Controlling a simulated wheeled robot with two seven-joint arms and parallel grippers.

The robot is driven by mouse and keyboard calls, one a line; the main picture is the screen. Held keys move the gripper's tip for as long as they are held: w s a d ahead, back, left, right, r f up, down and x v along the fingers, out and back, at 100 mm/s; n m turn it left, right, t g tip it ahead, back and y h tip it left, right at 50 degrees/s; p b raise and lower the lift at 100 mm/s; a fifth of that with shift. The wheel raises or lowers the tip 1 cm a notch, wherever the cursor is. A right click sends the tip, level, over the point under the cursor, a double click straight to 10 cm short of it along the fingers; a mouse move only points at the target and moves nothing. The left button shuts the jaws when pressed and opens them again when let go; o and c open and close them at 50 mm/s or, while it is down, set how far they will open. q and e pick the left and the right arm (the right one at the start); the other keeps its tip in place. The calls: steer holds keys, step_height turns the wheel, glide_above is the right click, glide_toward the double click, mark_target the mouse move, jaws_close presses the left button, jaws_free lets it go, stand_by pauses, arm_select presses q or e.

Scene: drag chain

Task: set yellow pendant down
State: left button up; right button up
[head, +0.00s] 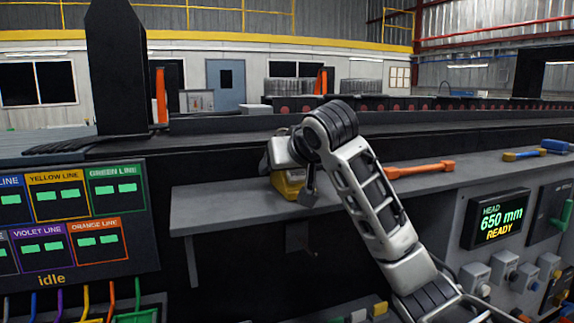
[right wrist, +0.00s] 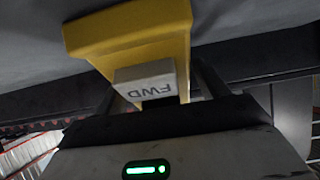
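The yellow pendant (head: 288,186) is at the shelf (head: 235,208), partly hidden behind my right gripper and wrist. In the right wrist view the pendant (right wrist: 130,35) fills the upper middle, with a pale block marked FWD (right wrist: 147,80) toward me. My right gripper (head: 305,190) is over the shelf at the pendant. Its dark fingers (right wrist: 163,90) stand on both sides of the pendant's body and appear closed on it; the tips are partly hidden. Whether the pendant's underside touches the shelf is hard to tell. My left gripper is not in view.
An orange-red tool (head: 420,169) and a blue-and-yellow tool (head: 524,155) lie on the shelf to the right. A display reading 650 mm READY (head: 499,222) is below them. A colored line board (head: 70,215) stands at left. The shelf's left part is clear.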

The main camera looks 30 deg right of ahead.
mark_target(300, 184)
steer(key=shift+r, duration=0.2)
steer(key=shift+s+a+r, duration=0.1)
steer(key=shift+s+r, duration=0.05)
steer(key=shift+s, duration=0.15)
steer(key=b+v, duration=0.1)
steer(key=v, duration=0.6)
steer(key=p+v, duration=0.1)
steer(key=v, duration=0.3)
steer(key=shift+s, duration=0.2)
